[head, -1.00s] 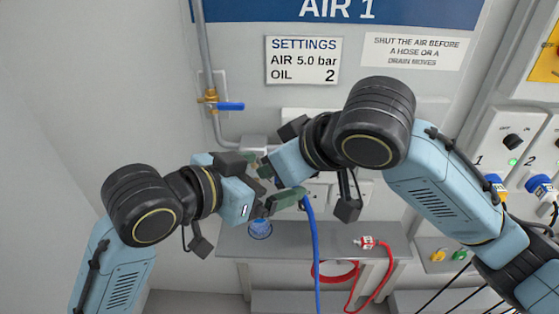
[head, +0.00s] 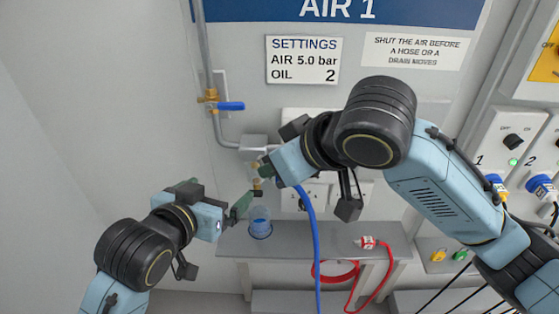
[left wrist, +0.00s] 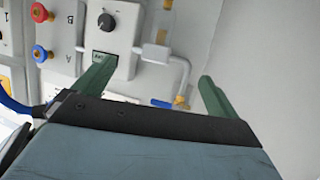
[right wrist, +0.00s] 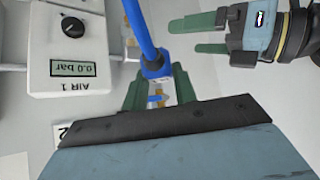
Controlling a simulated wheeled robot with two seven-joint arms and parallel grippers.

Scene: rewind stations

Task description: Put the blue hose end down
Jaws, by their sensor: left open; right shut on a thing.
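My right gripper (right wrist: 158,88) is shut on the blue hose end (right wrist: 156,66), which sits between its green fingers in the right wrist view. In the head view this gripper (head: 265,172) is in front of the wall equipment, and its arm hides part of it. The blue hose (head: 314,245) hangs down from it past the bench edge. My left gripper (head: 215,192) is open and empty, to the left of and lower than the right one. Its spread fingers show in the left wrist view (left wrist: 152,86), with nothing between them.
A grey bench (head: 225,243) carries a clear blue-tinted cup (head: 260,229) and a red hose end (head: 367,243). A pipe valve has a blue handle (head: 230,107) standing crosswise. The AIR 1 box (right wrist: 68,50) reads 0.0 bar.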

